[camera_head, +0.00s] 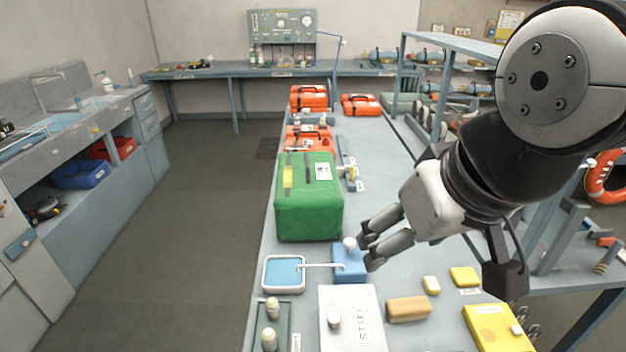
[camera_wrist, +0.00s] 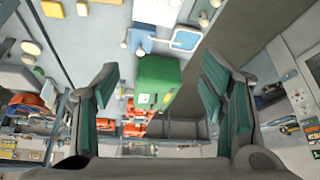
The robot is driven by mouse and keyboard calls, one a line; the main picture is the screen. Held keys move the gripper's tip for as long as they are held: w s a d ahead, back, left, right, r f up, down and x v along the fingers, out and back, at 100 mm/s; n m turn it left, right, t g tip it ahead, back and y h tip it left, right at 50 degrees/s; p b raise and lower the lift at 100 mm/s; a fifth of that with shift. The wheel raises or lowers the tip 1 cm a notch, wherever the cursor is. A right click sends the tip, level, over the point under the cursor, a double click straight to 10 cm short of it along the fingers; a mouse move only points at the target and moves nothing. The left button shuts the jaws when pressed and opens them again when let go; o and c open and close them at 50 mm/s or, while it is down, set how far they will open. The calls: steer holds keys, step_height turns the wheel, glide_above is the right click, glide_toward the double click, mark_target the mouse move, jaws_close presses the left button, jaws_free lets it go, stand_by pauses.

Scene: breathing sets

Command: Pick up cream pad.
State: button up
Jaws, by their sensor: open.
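The cream pad (camera_head: 431,285) is a small pale block lying on the bench in the head view, between a tan block (camera_head: 408,309) and a small yellow pad (camera_head: 464,277). In the wrist view, a small pale block near the top edge (camera_wrist: 82,8) looks like the same pad. My gripper (camera_head: 368,245) is open and empty, with its fingers apart on both sides of the wrist view (camera_wrist: 157,88). It is above the bench by the blue block, to the left of and beyond the cream pad. Nothing hides the pad in the head view.
A green case (camera_head: 309,205) stands beyond a blue block (camera_head: 349,264) with a white knob. A white-rimmed tray (camera_head: 284,287), a white CELLS box (camera_head: 362,330) and a larger yellow box (camera_head: 490,330) are near the front. Orange cases (camera_head: 309,98) stand farther back. A shelf stands at right.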

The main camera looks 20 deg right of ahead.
steer(key=w, duration=0.1)
steer(key=m+g+b, duration=0.3)
steer(key=m+g, duration=0.3)
steer(key=m, duration=1.5)
glide_above(430, 282)
step_height(430, 282, down, 34)
steer(key=shift+f, duration=0.2)
step_height(430, 282, down, 4)
steer(key=shift+s+r+p, duration=0.1)
steer(key=shift+p, duration=0.35)
steer(key=shift+f, duration=0.65)
